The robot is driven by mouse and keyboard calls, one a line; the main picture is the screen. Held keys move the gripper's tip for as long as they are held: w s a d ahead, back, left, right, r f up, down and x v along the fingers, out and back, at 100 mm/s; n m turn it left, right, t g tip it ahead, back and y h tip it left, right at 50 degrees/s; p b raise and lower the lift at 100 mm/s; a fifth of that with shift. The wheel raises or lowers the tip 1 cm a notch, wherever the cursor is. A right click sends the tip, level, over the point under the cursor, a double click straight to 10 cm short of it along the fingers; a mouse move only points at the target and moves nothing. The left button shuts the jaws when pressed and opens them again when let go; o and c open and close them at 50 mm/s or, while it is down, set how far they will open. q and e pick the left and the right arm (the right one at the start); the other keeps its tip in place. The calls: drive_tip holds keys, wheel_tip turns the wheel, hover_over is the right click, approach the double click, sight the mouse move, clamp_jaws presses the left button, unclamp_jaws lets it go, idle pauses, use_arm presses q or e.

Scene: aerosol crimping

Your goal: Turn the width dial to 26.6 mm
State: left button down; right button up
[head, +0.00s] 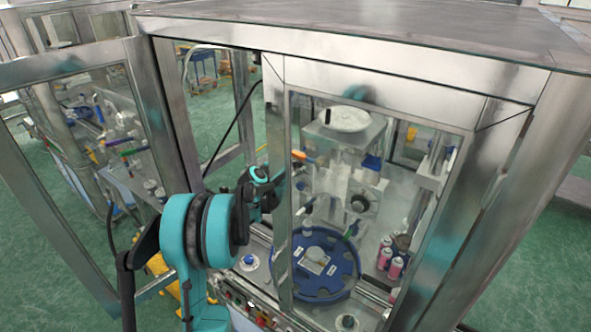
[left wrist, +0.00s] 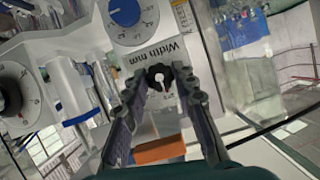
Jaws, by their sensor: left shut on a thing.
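In the left wrist view, a black knob (left wrist: 159,78) with a white mark sits on a pale panel beside the upside-down label "Width mm" (left wrist: 153,52). My left gripper (left wrist: 161,76) is shut on this knob, one finger on each side. A round white dial (left wrist: 140,30) with a blue pointer (left wrist: 122,12) lies just above the label, cut off by the top edge. Its fine scale is too small to read. In the head view, my left gripper (head: 273,186) reaches into the machine by the door frame, and the knob there is hidden. My right gripper is not in view.
Another dial with a black knob (left wrist: 10,85) is at the left edge of the wrist view. An orange bar (left wrist: 158,150) shows between the finger bases. In the head view, a blue turntable (head: 340,285) and pink cans (head: 394,268) stand behind glass; metal posts flank my arm.

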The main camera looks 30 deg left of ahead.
use_arm(q)
drive_tip(key=shift+a+f+n+t+h+b, duration=0.2)
drive_tip(key=shift+n+h+b, duration=1)
drive_tip(key=shift+n+b, duration=0.95)
drive_tip(key=shift+a+n+t+h+b, duration=0.15)
drive_tip(key=shift+n+t+h+b, duration=0.2)
drive_tip(key=shift+n+h+b, duration=1.35)
drive_tip(key=shift+a+f+n+t+h+b, duration=0.2)
drive_tip(key=shift+n+h+b, duration=0.5)
drive_tip(key=shift+n+b, duration=1.95)
drive_tip(key=shift+r, duration=0.15)
drive_tip(key=c, duration=1.2)
unclamp_jaws()
drive_tip(key=shift+s, duration=0.1)
